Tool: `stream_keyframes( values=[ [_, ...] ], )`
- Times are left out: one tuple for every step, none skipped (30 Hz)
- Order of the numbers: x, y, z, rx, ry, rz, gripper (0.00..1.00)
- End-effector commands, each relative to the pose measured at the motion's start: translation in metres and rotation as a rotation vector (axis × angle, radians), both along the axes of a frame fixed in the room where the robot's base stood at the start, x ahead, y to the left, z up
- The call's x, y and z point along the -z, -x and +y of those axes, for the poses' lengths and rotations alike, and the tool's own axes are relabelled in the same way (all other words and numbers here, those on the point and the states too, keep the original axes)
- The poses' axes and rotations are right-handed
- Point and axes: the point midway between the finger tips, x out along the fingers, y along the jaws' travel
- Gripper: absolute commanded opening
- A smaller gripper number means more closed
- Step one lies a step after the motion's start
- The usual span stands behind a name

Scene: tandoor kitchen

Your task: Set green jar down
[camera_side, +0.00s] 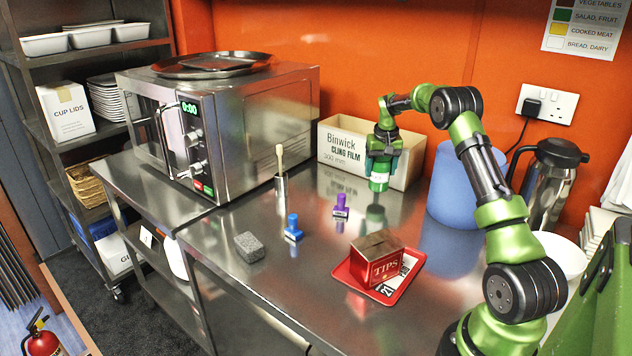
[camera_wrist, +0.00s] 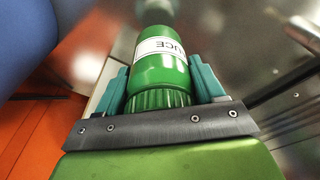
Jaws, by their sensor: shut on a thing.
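The green jar (camera_side: 379,182) has a white label and is upright in the side view, in front of the cling film box. My gripper (camera_side: 383,160) is above it, shut on its top part. In the wrist view the jar (camera_wrist: 160,70) lies between the two teal fingers of my gripper (camera_wrist: 163,85), and part of the label's lettering shows. A green reflection shows on the steel worktop (camera_side: 325,270) below the jar. The jar's base looks a little above the worktop, but I cannot tell the gap exactly.
A cardboard cling film box (camera_side: 345,148) stands behind the jar. A blue cylinder (camera_side: 455,190) and a steel jug (camera_side: 548,180) stand to the right. A purple stamp (camera_side: 340,207), a blue stamp (camera_side: 293,229), a grey block (camera_side: 249,247) and a red tips tin (camera_side: 376,262) on a red tray (camera_side: 405,284) stand nearer.

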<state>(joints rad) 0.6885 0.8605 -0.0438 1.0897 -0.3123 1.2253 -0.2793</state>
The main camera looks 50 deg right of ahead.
Motion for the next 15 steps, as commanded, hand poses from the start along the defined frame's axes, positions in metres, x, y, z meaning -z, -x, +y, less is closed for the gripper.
stream_keyframes(
  values=[
    [0.000,-0.001,-0.001,0.000,0.001,-0.001,0.28],
    [0.001,-0.002,-0.001,0.000,0.001,-0.001,0.28],
    [0.003,-0.002,-0.002,0.000,0.000,0.000,0.28],
    [0.006,-0.002,-0.002,0.000,0.000,0.000,0.28],
    [0.010,-0.001,-0.001,0.000,-0.001,0.001,0.28],
    [0.015,-0.001,-0.001,0.000,-0.003,0.001,0.28],
    [0.020,-0.001,-0.001,0.000,-0.002,0.001,0.28],
    [0.024,-0.001,-0.001,0.000,-0.002,0.001,0.28],
    [0.029,-0.001,-0.001,0.001,-0.002,0.000,0.28],
    [0.032,-0.001,-0.001,0.001,-0.002,0.000,0.28],
    [0.034,-0.001,-0.001,0.001,-0.002,0.000,0.28],
    [0.035,-0.002,-0.001,0.001,0.000,-0.002,0.28],
    [0.035,-0.002,-0.001,0.001,0.001,-0.002,0.28],
    [0.035,-0.002,-0.001,0.001,0.001,-0.002,0.28],
    [0.035,-0.002,-0.001,0.001,0.001,-0.002,0.28]
  ],
)
